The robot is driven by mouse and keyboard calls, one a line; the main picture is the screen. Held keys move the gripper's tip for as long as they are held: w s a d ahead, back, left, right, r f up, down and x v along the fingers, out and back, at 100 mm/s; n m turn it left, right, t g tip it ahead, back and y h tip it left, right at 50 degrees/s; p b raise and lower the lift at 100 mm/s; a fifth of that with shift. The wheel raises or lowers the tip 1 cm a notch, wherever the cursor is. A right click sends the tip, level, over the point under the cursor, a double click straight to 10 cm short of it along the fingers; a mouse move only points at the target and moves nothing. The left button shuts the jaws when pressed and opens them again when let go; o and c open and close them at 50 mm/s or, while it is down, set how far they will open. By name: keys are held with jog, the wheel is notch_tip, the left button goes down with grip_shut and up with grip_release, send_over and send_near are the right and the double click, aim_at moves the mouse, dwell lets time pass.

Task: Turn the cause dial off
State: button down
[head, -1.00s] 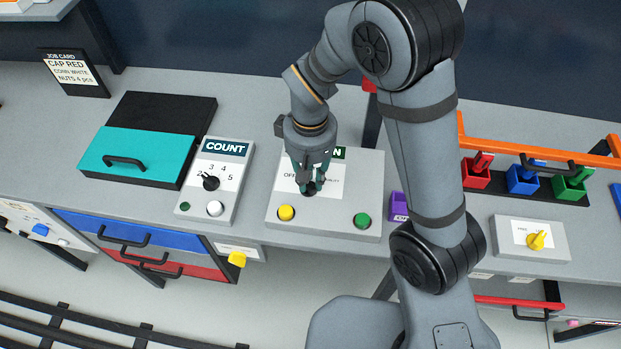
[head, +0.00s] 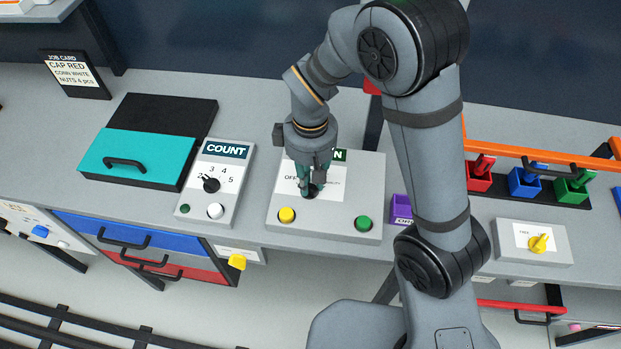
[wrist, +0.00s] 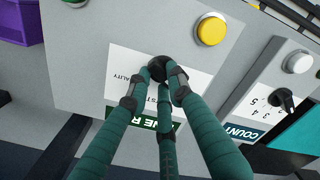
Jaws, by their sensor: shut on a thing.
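The cause dial is a black knob (wrist: 159,65) on a white label of a grey box (head: 366,185). "OFF" shows at the left of the label in the head view, and "QUALITY" is readable in the wrist view. A green header is partly covered by my gripper. My gripper (head: 313,188), with teal fingers, reaches down from above and is shut around the knob. The fingers also show in the wrist view (wrist: 162,80), with their tips against the knob. The knob's pointer is hidden, so I cannot tell its setting.
The same box has a yellow button (head: 287,215) and a green button (head: 363,223) near its front edge. The COUNT box (head: 228,174) stands close on the left, beside a teal-lidded case (head: 140,150). A purple bin (head: 401,208) sits close on the right.

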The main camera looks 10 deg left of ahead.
aim_at(310, 184)
jog(key=c, duration=1.6)
grip_release()
jog(key=shift+o, duration=0.3)
notch_tip(310, 184, up, 12)
notch_tip(310, 184, down, 12)
jog(key=shift+f, duration=0.1)
